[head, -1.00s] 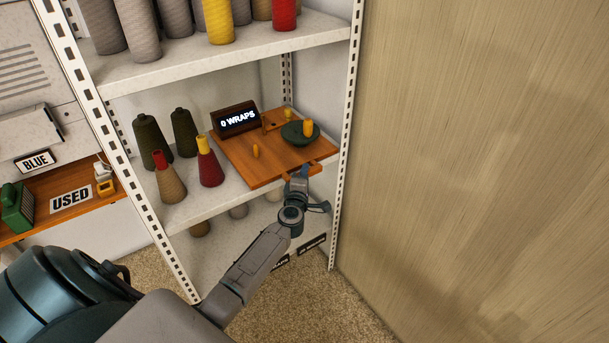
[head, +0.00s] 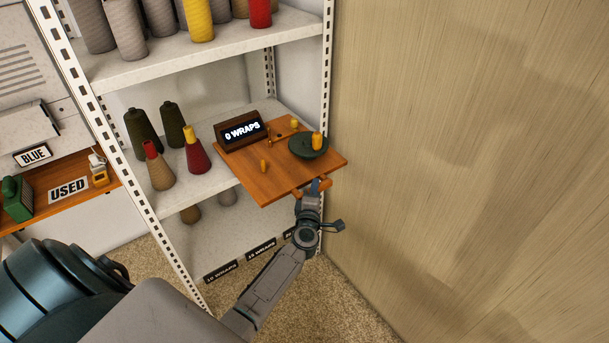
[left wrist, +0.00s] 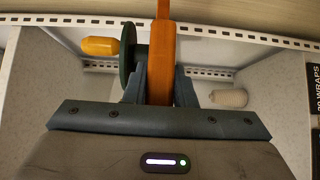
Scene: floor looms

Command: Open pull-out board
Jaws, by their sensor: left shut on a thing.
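The pull-out board (head: 285,178) is a wooden board on the middle shelf of the metal rack. It juts out past the shelf's front edge. On it are a dark display box reading "0 WRAPS" (head: 241,130), a green disc with a yellow knob (head: 308,146) and small yellow pegs. My left gripper (head: 313,189) is shut on the board's front edge. In the left wrist view the orange wooden board (left wrist: 161,55) shows edge-on between the fingers, with the green disc (left wrist: 127,52) beside it. My right gripper is not in view.
Dark green cones (head: 143,132) and red and tan cones (head: 195,150) stand left of the board. More cones fill the shelf above (head: 200,60). A pale wooden panel (head: 450,150) rises close on the right. Carpet (head: 340,310) lies below.

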